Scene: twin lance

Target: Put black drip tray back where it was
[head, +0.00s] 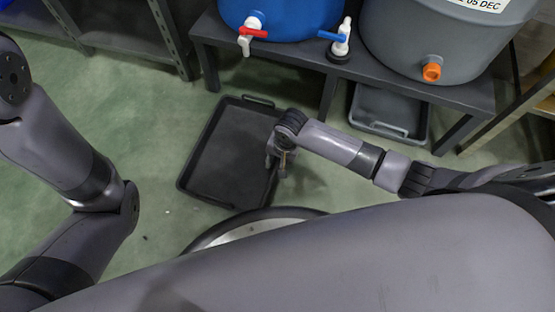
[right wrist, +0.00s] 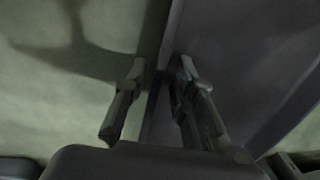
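The black drip tray (head: 218,155) lies flat on the green floor in front of the bench, with a handle loop at its far edge. My right gripper (head: 280,168) points down at the tray's right edge. In the right wrist view the two fingers (right wrist: 162,68) stand apart, with the tray's side wall (right wrist: 158,112) running between them. The left finger is over the floor side and the right finger over the tray's inside. I cannot tell whether either finger touches the wall. My left arm shows at the left, but its gripper is out of view.
A dark bench (head: 290,62) carries a blue barrel (head: 285,15) and a grey barrel (head: 440,40) with taps. A second, grey tray (head: 390,130) sits on the floor under the bench's right part. Shelving (head: 125,42) stands back left. The floor left of the black tray is clear.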

